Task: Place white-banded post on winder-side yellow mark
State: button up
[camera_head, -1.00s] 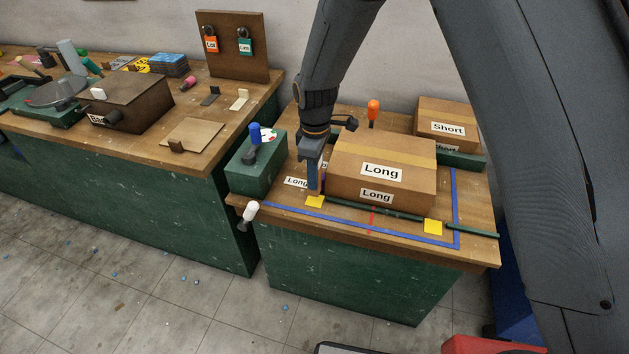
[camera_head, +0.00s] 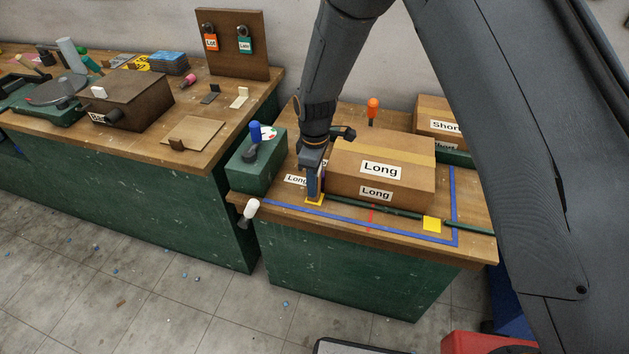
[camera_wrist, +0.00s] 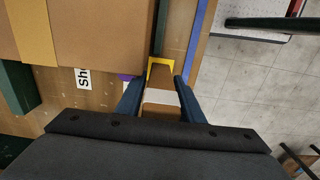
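The white-banded post (camera_wrist: 160,98) shows in the wrist view as a brown block with a white band, between my two fingers. My gripper (camera_wrist: 158,92) appears shut on it, with a finger along each side. In the head view my gripper (camera_head: 314,190) is low at the left end of the green rail, over the left yellow mark (camera_head: 314,202), hiding the post and most of the mark. The yellow mark also shows in the wrist view (camera_wrist: 161,65), just beyond the post. I cannot tell whether the post touches the surface.
A large "Long" carton (camera_head: 400,155) stands close right of my gripper. A green winder box with a blue knob (camera_head: 256,163) stands to the left. A second yellow mark (camera_head: 432,224) lies at right. Blue tape (camera_head: 380,231) runs along the bench front.

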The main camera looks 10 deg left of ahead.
notch_tip(320, 180, up, 12)
jog(key=b, duration=0.3)
jog(key=shift+r, duration=0.2)
jog(key=s+d+r+m, duration=0.1)
jog(key=d+m, duration=0.3)
jog(key=d, duration=0.4)
jog(key=s+d+r+m, duration=0.2)
jog(key=d+m, duration=0.1)
jog(key=d, duration=0.5)
jog(key=s+d+m+t, duration=0.1)
jog(key=s+d+m, duration=0.9)
jog(key=s+d, duration=0.3)
jog(key=d, duration=0.3)
jog(key=shift+d, duration=0.2)
